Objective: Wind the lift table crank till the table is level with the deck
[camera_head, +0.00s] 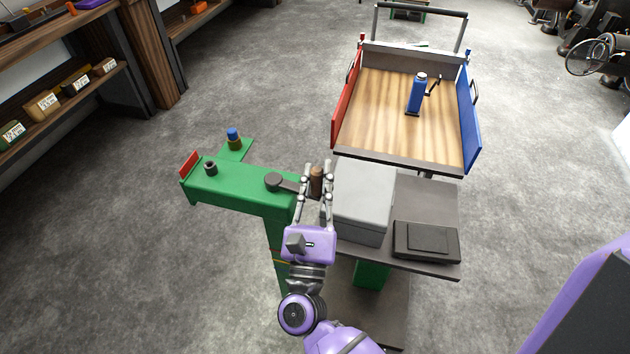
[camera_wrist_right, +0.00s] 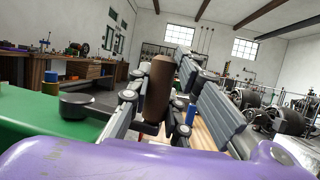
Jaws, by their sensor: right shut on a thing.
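The crank (camera_head: 273,181) is a dark hub and arm with an upright brown handle (camera_head: 316,181), on the green stand (camera_head: 235,190). In the right wrist view the brown handle (camera_wrist_right: 158,88) stands between the fingers. My right gripper (camera_head: 317,184) is shut on this handle. The lift table (camera_head: 428,196) is a dark plate on a green post (camera_head: 370,274), right of my right gripper. The wooden deck (camera_head: 385,107) lies behind it, and its front edge looks higher than the table top. My left gripper is not in view.
A grey box (camera_head: 362,200) and a flat black case (camera_head: 426,241) rest on the lift table. A blue bottle-shaped thing (camera_head: 417,94) stands on the deck, between a red side board (camera_head: 346,98) and a blue one (camera_head: 468,120). Shelves line the left; the grey floor there is clear.

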